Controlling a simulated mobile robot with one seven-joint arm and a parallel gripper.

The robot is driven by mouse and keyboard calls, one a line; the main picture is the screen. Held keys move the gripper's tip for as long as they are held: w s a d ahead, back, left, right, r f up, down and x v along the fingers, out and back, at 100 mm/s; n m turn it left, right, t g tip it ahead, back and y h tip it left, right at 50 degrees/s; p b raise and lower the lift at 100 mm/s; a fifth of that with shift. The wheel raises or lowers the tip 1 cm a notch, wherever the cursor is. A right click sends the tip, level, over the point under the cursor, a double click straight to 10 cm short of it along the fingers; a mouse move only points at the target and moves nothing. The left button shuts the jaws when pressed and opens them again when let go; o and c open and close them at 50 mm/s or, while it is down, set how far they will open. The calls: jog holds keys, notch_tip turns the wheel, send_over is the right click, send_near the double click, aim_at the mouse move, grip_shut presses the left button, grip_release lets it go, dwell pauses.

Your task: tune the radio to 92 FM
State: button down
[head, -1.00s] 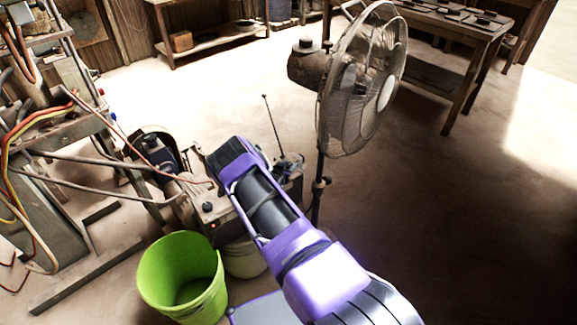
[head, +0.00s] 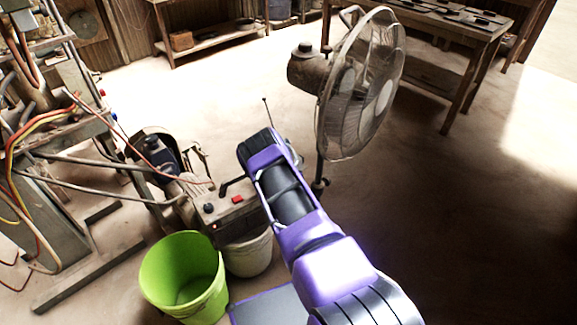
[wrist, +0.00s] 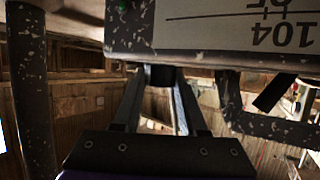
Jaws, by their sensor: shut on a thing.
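The radio (wrist: 225,60) fills the top of the wrist view, upside down, with a speckled dark edge and a pale dial panel (wrist: 215,22). The panel shows an inverted 104 and a cut-off marking; the rest of the scale is out of view, and I cannot read the tuned station. My gripper (wrist: 161,82) has its two fingers shut on a small dark knob (wrist: 162,74) at the radio's edge. In the head view my arm hides the gripper and most of the radio; the thin antenna (head: 267,112) sticks up behind it.
A standing fan (head: 360,85) is close behind my arm on the right. A machine box with a red button (head: 237,199) stands left of the arm. A green bucket (head: 183,278) and a pale bucket (head: 250,255) are on the floor. Open floor lies right.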

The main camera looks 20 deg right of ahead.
jog(key=n+y, duration=0.2)
jog(key=shift+d+t+y+b, duration=0.15)
jog(key=shift+t+y+b, duration=0.2)
jog(key=shift+t+y, duration=0.05)
jog(key=shift+n+y+b, duration=0.45)
jog(key=shift+n+y, duration=0.55)
jog(key=shift+n, duration=0.1)
jog(key=shift+w, duration=0.1)
jog(key=shift+c, duration=2.2)
grip_release()
